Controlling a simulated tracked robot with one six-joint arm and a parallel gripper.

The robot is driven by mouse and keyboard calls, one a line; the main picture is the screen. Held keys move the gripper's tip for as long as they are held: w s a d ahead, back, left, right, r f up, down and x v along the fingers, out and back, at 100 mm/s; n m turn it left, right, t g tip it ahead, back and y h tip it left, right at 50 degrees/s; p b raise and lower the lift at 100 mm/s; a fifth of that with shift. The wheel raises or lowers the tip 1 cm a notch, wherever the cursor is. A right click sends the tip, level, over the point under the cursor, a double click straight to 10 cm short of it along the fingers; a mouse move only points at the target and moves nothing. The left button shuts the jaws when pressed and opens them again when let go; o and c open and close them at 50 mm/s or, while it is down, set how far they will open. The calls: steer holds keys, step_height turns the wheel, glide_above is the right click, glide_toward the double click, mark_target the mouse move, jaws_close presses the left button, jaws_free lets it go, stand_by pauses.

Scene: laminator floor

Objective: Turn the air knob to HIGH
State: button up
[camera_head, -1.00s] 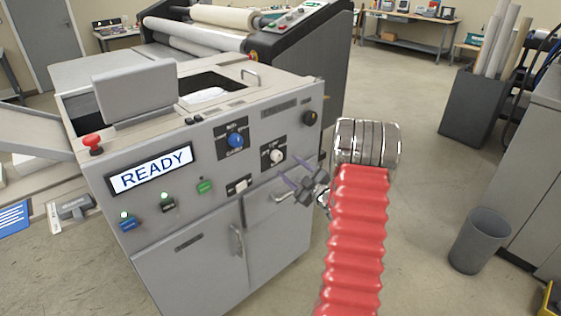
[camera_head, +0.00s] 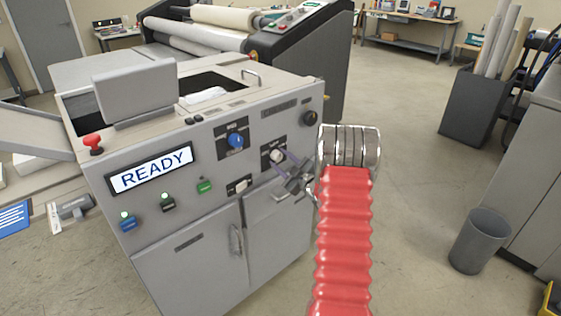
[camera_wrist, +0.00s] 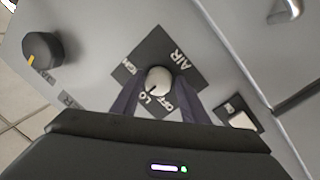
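The air knob (camera_wrist: 158,80) is a white round knob on a black plate (camera_wrist: 180,52) marked AIR, LO, OFF and a partly hidden label, likely HIGH. Its dark pointer mark is toward LO. In the head view the knob (camera_head: 276,156) sits on the machine's grey front panel, right of the blue knob. My gripper (camera_wrist: 158,102) is open, its two purple fingers reaching to either side of the knob's lower part. In the head view my gripper (camera_head: 279,163) is right at the knob. Whether the fingers touch it I cannot tell.
A dark knob with a yellow mark (camera_wrist: 42,50) is left of the air knob in the wrist view. A white rocker switch (camera_wrist: 240,119) is at right. The blue knob (camera_head: 235,140), READY display (camera_head: 151,168) and door handle (camera_head: 236,241) share the front.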

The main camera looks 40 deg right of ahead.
steer(key=c, duration=0.6)
steer(key=shift+a, duration=0.25)
steer(key=shift+c, duration=0.6)
steer(key=shift+d, duration=0.15)
steer(key=shift+m, duration=0.4)
steer(key=m, duration=0.5)
steer(key=shift+g, duration=0.4)
steer(key=m+y, duration=0.1)
steer(key=m, duration=0.4)
steer(key=shift+r+g, duration=0.1)
steer(key=shift+g, duration=0.2)
steer(key=shift+m, duration=0.3)
